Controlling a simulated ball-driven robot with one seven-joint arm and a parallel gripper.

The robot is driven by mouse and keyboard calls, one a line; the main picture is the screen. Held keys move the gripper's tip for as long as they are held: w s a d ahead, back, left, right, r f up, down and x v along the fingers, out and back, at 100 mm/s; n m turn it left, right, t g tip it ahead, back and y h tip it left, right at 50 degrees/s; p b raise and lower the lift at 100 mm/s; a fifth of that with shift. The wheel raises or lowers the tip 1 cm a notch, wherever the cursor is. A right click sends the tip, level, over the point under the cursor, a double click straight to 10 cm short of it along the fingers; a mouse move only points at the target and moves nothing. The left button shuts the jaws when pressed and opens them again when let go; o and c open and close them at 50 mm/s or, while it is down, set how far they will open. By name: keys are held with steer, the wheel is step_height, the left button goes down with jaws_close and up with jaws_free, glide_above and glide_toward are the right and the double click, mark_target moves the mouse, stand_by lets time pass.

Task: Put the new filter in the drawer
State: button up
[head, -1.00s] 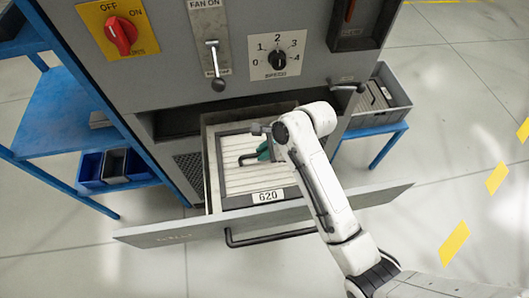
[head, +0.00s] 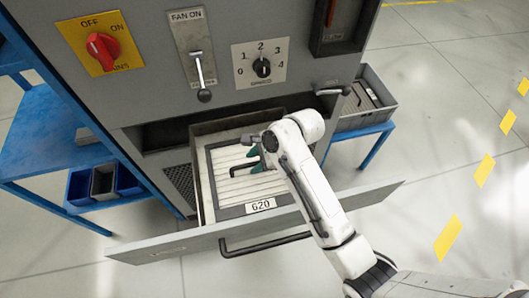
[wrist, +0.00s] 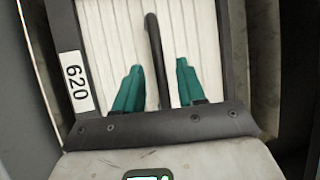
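A pleated white filter (head: 225,183) in a dark frame lies in the open drawer (head: 135,250). A dark bar handle (wrist: 151,35) stands on the filter. My gripper (head: 254,160) is over the filter at this handle. In the wrist view its two teal fingers (wrist: 160,64) are spread, one on each side of the handle, with gaps showing. The arm hides the filter's right part in the head view.
The grey cabinet has a red mains knob (head: 103,47), a fan lever (head: 201,75) and a speed dial (head: 262,68). A grey crate (head: 372,117) with slatted contents stands on a blue stand at right. A blue shelf unit (head: 45,140) with small bins is at left. Floor at right is clear.

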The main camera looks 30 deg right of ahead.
steer(key=v, duration=1.1)
steer(key=shift+s, duration=0.15)
